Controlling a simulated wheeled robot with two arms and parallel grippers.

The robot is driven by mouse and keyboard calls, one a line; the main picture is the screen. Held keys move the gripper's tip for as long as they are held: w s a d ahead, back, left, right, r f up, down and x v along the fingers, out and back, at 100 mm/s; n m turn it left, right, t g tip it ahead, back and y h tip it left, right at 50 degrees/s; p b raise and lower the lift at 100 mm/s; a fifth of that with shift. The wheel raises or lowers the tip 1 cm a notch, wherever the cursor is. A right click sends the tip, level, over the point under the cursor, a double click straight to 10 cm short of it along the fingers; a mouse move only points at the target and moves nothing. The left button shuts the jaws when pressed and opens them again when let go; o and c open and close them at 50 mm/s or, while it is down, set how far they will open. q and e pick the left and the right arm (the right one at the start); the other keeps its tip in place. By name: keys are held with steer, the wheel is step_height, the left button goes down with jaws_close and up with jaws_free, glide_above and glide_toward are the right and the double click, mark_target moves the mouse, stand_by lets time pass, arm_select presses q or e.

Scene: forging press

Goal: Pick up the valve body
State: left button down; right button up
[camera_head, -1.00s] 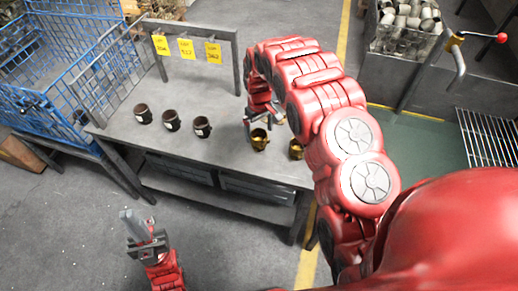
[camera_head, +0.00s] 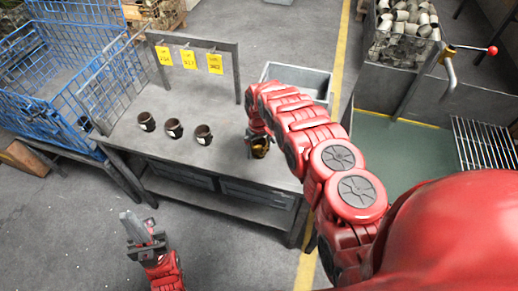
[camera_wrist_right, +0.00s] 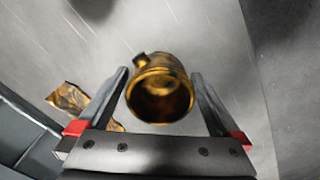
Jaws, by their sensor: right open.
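A brass-coloured valve body (camera_head: 260,147) stands on the grey workbench (camera_head: 225,165) near its right end. My right gripper (camera_head: 257,136) is down at it, partly hidden by its own arm. In the right wrist view the valve body (camera_wrist_right: 160,88) sits between the two spread fingers of my right gripper (camera_wrist_right: 160,76), with gaps on both sides. A second gold-brown piece (camera_wrist_right: 68,98) shows at the left there, partly hidden behind a finger. My left gripper (camera_head: 143,232) is low at the left, in front of the bench and away from the parts; its finger opening is unclear.
Three dark cup-shaped parts (camera_head: 173,128) stand in a row on the bench. A frame with yellow tags (camera_head: 189,59) rises at its back. A grey bin (camera_head: 310,82) is behind my right arm. A blue wire cart (camera_head: 70,75) stands at the left.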

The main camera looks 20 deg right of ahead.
steer(key=c, duration=1.5)
jaws_close()
